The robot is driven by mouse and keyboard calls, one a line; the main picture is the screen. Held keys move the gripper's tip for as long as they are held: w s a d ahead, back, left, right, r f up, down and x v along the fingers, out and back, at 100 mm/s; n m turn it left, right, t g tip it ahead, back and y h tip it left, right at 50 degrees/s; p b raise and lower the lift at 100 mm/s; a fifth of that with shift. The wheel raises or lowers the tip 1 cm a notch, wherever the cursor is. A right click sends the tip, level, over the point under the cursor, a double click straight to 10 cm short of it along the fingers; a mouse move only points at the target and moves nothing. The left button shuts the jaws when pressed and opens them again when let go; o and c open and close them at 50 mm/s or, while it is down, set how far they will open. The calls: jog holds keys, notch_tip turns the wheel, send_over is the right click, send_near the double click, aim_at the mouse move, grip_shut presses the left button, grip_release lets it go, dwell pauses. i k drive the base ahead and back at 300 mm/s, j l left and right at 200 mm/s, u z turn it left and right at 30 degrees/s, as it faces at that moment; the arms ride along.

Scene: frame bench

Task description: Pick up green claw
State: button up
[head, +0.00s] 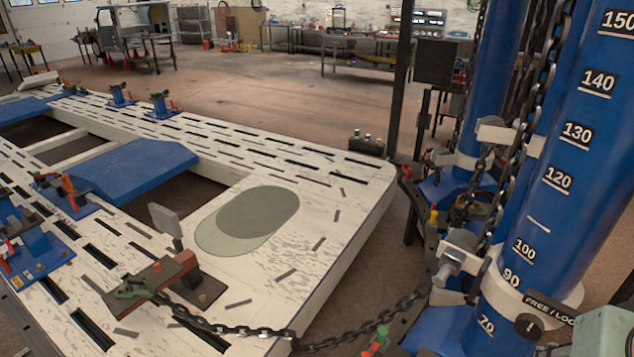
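A green claw (132,291) sits at the lower left of the head view, at the left end of a dark chain. It lies at the near end of a dark red clamp block (165,279) on the white slotted bench (290,235). The chain (235,330) runs from the claw over the bench edge to the blue tower at right. A second, smaller green piece with red (380,338) shows near the tower's foot; I cannot tell what it is.
A blue tower with a number scale (570,170) and hanging chains fills the right side. A grey upright plate (166,222) stands behind the clamp block. Blue clamp stands (32,250) are at the left. Two flat greenish ovals (255,212) lie on clear bench surface.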

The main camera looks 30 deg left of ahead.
aim_at(133, 291)
jog(key=u, duration=2.45)
jog(key=z, duration=2.6)
jog(key=u, duration=2.4)
